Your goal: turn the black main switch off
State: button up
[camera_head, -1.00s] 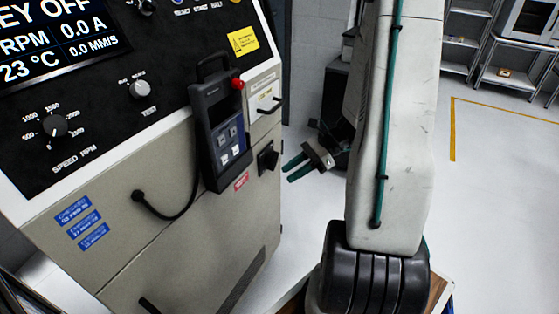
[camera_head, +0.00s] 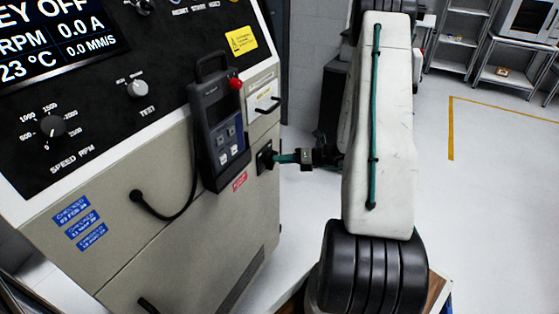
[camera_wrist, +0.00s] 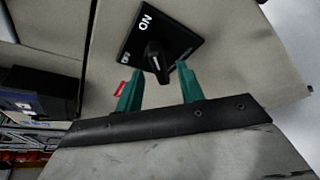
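The black main switch (camera_head: 266,157) sits on the right part of the beige cabinet, below and right of the handheld pendant. In the wrist view its square black plate and knob (camera_wrist: 157,62) show, with "ON" lettering near the plate's upper corner. My gripper (camera_head: 276,158) reaches it from the right, with its green fingers at the switch. In the wrist view the gripper (camera_wrist: 158,85) is open, one finger on either side below the knob. The fingertips are near the knob's lower end. I cannot tell whether they touch it.
The pendant (camera_head: 218,130) with a red button hangs on the cabinet (camera_head: 150,215) just left of the switch, its cable looping below. A small latch handle (camera_head: 268,106) sticks out above the switch. Open floor (camera_head: 480,200) lies to the right, with metal shelves (camera_head: 505,75) behind.

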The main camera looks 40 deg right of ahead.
aim_at(271, 160)
jog(key=shift+x, duration=0.9)
grip_shut()
jog(key=shift+s+a+n+t+h, duration=0.1)
jog(key=shift+a+n+t+h, duration=0.25)
jog(key=shift+n+h, duration=1.3)
jog(key=shift+s+a+n+t+h, duration=0.15)
jog(key=shift+n+t+h, duration=0.55)
jog(key=shift+n, duration=1.7)
jog(key=shift+a+n+t+h, duration=0.25)
jog(key=shift+n+h, duration=1.2)
jog(key=shift+n, duration=0.6)
